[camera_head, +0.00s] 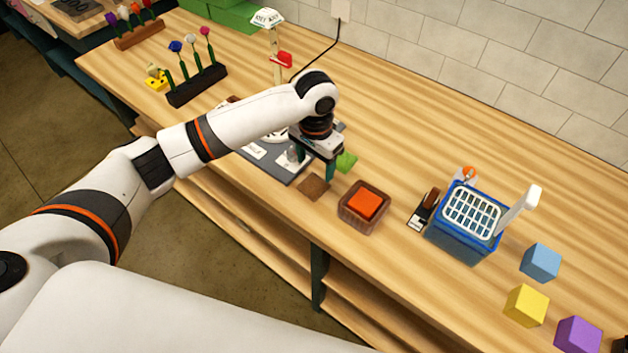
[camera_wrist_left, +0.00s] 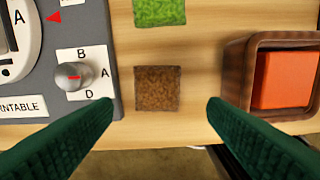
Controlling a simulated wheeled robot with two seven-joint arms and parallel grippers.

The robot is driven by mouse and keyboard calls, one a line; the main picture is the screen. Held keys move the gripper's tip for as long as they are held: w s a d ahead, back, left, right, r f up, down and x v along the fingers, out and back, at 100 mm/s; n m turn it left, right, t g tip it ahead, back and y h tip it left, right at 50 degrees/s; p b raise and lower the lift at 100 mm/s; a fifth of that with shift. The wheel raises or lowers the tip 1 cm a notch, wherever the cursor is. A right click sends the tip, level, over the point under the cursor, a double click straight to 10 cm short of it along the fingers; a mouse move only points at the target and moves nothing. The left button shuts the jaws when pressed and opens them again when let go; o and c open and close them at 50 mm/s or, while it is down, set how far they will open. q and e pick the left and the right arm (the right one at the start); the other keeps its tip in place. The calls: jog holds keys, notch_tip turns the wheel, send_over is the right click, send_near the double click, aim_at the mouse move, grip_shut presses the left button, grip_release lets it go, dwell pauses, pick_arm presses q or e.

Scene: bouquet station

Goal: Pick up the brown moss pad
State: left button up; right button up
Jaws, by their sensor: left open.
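The brown moss pad (camera_head: 313,187) is a flat square lying on the wooden bench near its front edge. In the left wrist view the pad (camera_wrist_left: 158,88) shows just ahead of and between the two green fingertips. My left gripper (camera_head: 317,172) is open and empty, pointing down above the bench close to the pad. Its fingers (camera_wrist_left: 163,103) are spread wider than the pad, with no contact seen. My right gripper is not in view.
A green moss pad (camera_wrist_left: 160,11) lies behind the brown one. A grey turntable panel with a knob (camera_wrist_left: 72,75) is close on the left. A wooden box with an orange block (camera_wrist_left: 285,80) is close on the right. A blue basket (camera_head: 464,230) stands farther right.

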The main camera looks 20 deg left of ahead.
aim_at(315, 183)
pick_arm(q)
jog(key=shift+f, duration=0.55)
jog(key=shift+w+f, duration=0.1)
jog(key=shift+f, duration=0.2)
jog(key=shift+f+p, duration=0.3)
jog(key=shift+f, duration=0.05)
notch_tip(315, 183, down, 4)
jog(key=shift+a+r+p, duration=0.15)
jog(key=shift+r+p, duration=0.05)
jog(key=shift+p, duration=0.45)
jog(key=shift+f, duration=0.5)
jog(key=shift+w, duration=0.1)
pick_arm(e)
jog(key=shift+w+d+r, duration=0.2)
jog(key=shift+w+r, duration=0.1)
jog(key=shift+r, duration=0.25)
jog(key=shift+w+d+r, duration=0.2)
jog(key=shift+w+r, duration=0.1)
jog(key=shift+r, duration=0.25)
pick_arm(q)
jog(key=c, duration=0.7)
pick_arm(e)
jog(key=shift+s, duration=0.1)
